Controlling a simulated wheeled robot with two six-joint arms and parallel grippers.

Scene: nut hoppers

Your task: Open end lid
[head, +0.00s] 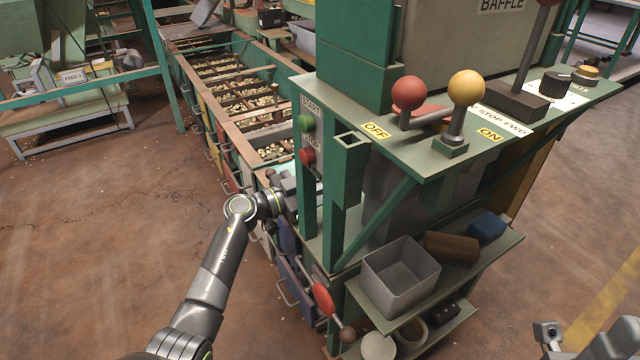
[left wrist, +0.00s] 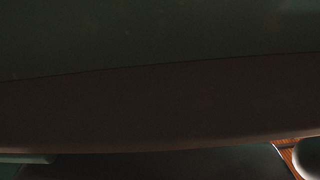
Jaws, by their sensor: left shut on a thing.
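My left gripper (head: 298,188) reaches in from the left to the near end of the hopper row, beside the green post under the start and stop buttons. It is shut on a part at that end, taken as the end lid; its fingertips and the held part are hard to make out in the head view. In the left wrist view a dark, flat surface (left wrist: 160,100) fills nearly all of the picture, very close to the camera. At the bottom right of the head view a grey part of my right arm (head: 548,336) shows; its finger state is unclear.
The open hoppers (head: 235,95) with nuts run toward the back. A green control stand (head: 345,190) with red (head: 408,92) and yellow (head: 466,87) knobs stands right of my left gripper. A grey bin (head: 401,276) sits on its lower shelf.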

